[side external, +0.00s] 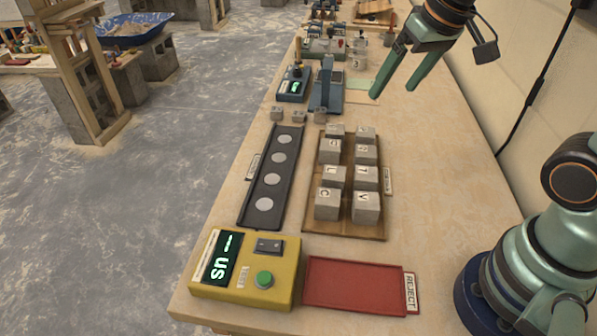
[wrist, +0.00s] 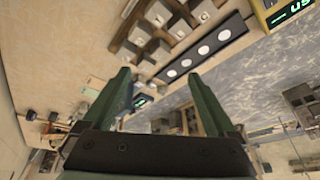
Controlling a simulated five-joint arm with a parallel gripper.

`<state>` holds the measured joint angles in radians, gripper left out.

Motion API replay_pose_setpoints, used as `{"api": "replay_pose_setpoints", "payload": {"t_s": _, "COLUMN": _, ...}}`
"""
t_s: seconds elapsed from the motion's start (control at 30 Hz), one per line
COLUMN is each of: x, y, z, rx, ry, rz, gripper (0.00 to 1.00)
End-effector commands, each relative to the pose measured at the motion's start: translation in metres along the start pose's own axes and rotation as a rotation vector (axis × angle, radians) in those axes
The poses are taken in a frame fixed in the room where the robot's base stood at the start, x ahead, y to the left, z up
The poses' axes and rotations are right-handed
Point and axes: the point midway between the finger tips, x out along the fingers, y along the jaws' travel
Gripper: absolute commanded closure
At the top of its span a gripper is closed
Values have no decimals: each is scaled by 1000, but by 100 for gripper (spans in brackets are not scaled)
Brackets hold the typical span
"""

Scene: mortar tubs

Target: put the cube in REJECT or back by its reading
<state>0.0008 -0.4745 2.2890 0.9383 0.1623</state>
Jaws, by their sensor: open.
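My gripper (side external: 392,94) is open and empty, raised over the far part of the bench on the right. Its two green fingers show spread apart in the wrist view (wrist: 157,78), with nothing between them. Several grey lettered cubes stand in two columns on a wooden board (side external: 346,231); a near one (side external: 327,204) reads C. Which cube the task means, I cannot tell. The red REJECT tray (side external: 355,287) lies empty at the near end. A yellow meter (side external: 283,254) beside it shows a dash and "US" on its lit display.
A black strip (side external: 250,209) with several pale discs lies left of the board. Small grey blocks (side external: 298,117) stand beyond it, near a blue stand (side external: 327,92) and a blue box with a lit display (side external: 292,90).

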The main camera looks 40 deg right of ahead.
Motion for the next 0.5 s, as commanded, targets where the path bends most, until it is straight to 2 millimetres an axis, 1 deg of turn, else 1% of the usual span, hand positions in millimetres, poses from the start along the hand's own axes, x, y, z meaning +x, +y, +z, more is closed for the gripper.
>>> {"api": "replay_pose_setpoints", "payload": {"t_s": 0.03, "x": -5, "y": 1, "z": 9, "rx": -34, "ry": 28, "rz": -4, "gripper": 8}}
{"api": "replay_pose_setpoints", "payload": {"t_s": 0.1, "x": -7, "y": 3, "z": 20, "rx": -79, "ry": 54, "rz": -7, "gripper": 8}}
{"api": "replay_pose_setpoints", "payload": {"t_s": 0.2, "x": -9, "y": 5, "z": 30, "rx": -127, "ry": 83, "rz": -9, "gripper": 8}}
{"api": "replay_pose_setpoints", "payload": {"t_s": 0.33, "x": -9, "y": 6, "z": 37, "rx": -159, "ry": 102, "rz": -9, "gripper": 8}}
{"api": "replay_pose_setpoints", "payload": {"t_s": 0.5, "x": -9, "y": 6, "z": 39, "rx": -166, "ry": 103, "rz": -9, "gripper": 8}}
